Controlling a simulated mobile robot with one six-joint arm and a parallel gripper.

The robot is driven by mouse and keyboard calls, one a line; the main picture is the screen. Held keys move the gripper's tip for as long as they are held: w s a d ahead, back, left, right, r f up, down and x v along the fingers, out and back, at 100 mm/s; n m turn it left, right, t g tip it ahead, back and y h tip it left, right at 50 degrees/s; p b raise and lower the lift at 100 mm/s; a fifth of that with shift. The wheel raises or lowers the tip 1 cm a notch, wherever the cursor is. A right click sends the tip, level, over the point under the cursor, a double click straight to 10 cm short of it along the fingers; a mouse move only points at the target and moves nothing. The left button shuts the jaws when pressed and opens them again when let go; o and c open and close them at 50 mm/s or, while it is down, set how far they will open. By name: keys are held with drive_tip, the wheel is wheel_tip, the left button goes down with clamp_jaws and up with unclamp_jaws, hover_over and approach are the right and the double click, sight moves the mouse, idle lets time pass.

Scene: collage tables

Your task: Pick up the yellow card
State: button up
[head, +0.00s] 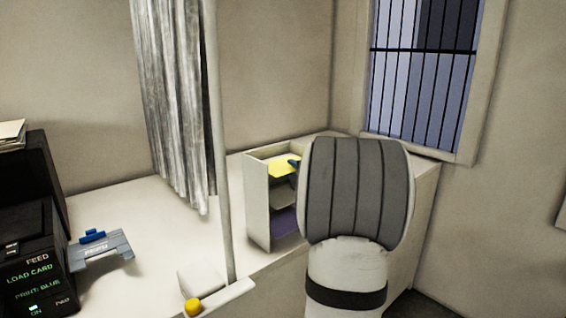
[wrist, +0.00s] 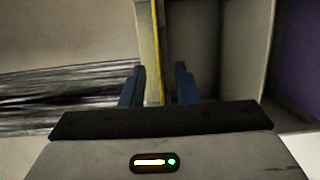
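The yellow card (head: 284,168) lies flat in the top compartment of a small open shelf unit (head: 257,205). In the wrist view the yellow card (wrist: 156,50) shows edge-on as a thin strip between the two blue fingers of my gripper (wrist: 158,85). The fingers are apart, with a visible gap between the card and each finger. In the head view a blue finger of my gripper (head: 294,162) shows at the card's right edge. My arm hides the right part of the shelf unit and most of the gripper.
A purple surface (head: 284,222) shows in the unit's lowest compartment. A black machine (head: 35,260) labelled "LOAD CARD" and "PRINT: BLUE" stands at left, with a grey tray and blue part (head: 100,248) in front. A curtain (head: 177,90), pole (head: 217,130) and yellow button (head: 193,306) are nearer left.

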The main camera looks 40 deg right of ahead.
sight(285, 165)
drive_tip(key=shift+w+d, duration=0.2)
drive_tip(key=shift+w, duration=1.05)
drive_tip(key=shift+s, duration=0.1)
clamp_jaws()
